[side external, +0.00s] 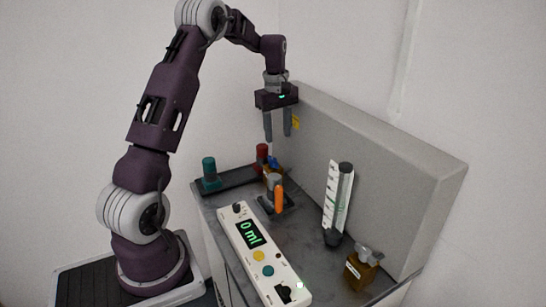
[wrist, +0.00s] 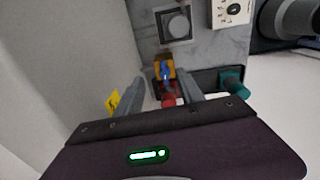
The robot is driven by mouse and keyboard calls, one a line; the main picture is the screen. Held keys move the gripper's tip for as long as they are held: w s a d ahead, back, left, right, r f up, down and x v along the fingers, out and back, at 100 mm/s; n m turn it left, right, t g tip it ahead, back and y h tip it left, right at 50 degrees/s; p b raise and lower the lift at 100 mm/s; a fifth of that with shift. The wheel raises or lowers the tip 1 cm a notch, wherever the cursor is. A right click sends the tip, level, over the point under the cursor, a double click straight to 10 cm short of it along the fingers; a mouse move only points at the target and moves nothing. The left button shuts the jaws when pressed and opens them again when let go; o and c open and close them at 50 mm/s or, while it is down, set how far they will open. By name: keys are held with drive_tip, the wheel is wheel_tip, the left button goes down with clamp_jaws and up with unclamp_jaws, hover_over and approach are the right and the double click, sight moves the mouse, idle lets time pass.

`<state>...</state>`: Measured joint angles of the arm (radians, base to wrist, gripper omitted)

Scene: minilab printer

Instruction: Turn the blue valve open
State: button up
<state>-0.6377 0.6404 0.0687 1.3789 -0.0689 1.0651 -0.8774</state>
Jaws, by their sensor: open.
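The blue valve (side external: 273,162) is a small blue handle near the back of the grey bench, on an amber-yellow part. In the wrist view the blue valve (wrist: 165,73) shows between my two fingers, against its yellow part (wrist: 158,66). My gripper (side external: 278,138) points downward above the valve, apart from it and empty. Its fingers are spread wide in the wrist view (wrist: 160,78). The valve's lower part is partly hidden in the side view by a grey piece with an orange handle (side external: 279,198).
A red knob (side external: 262,152) and a teal knob (side external: 209,166) stand near the valve on a dark tray. A grey wall (side external: 400,165) borders the bench.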

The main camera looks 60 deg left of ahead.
sight(273, 159)
drive_tip(key=shift+n+g, duration=0.3)
drive_tip(key=shift+n, duration=0.4)
drive_tip(key=a+f, duration=0.3)
drive_tip(key=shift+a+f, duration=0.15)
drive_tip(key=shift+f, duration=0.25)
wheel_tip(273, 159, down, 7)
drive_tip(key=shift+r, duration=0.15)
clamp_jaws()
